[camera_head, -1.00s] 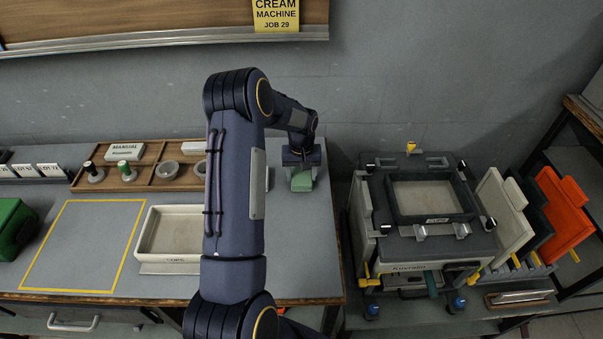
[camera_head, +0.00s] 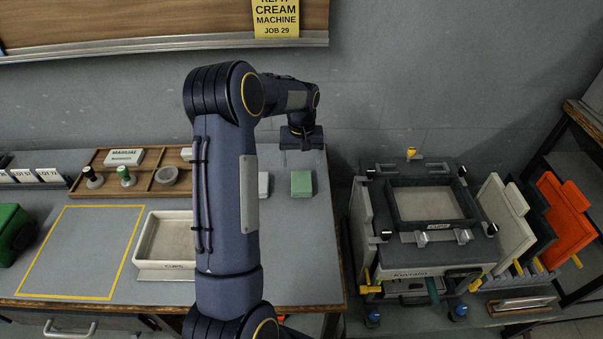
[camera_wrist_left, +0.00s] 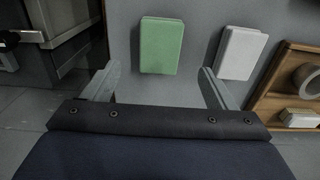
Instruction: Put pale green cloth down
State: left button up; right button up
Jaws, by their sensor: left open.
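The pale green cloth (camera_head: 301,184) is a small folded block lying flat on the grey bench top, near its right end. It also shows in the left wrist view (camera_wrist_left: 161,45), just beyond my fingertips and lined up between them. My left gripper (camera_head: 300,152) is raised above and behind the cloth, apart from it. In the left wrist view its two fingers (camera_wrist_left: 158,80) are spread wide with nothing between them. My right gripper is in neither current view.
A white block (camera_head: 263,185) lies left of the cloth. A wooden tray (camera_head: 134,185) with stamps and a white basin (camera_head: 165,265) stand further left. A machine (camera_head: 430,255) with an open frame stands right, across a gap. My left arm hides part of the bench.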

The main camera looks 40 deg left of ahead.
pick_arm(q)
jog(key=s+d+r+m+t+h, duration=0.1)
jog(key=s+d+r+t, duration=0.1)
jog(key=s+d+r, duration=0.4)
jog(key=s+d+r+m+t+h, duration=0.15)
jog(key=s+d+r, duration=0.3)
jog(key=r, duration=0.45)
jog(key=s+d+f+m+t, duration=0.1)
jog(key=s+d+m, duration=0.1)
jog(key=s+d, duration=0.3)
jog(key=s+d+f+m+t+h, duration=0.1)
jog(key=s+d+m, duration=0.1)
jog(key=s+d, duration=0.4)
jog(key=s, duration=0.5)
jog(key=shift+s+d, duration=0.3)
jog(key=shift+s, duration=0.1)
jog(key=shift+s+a, duration=0.1)
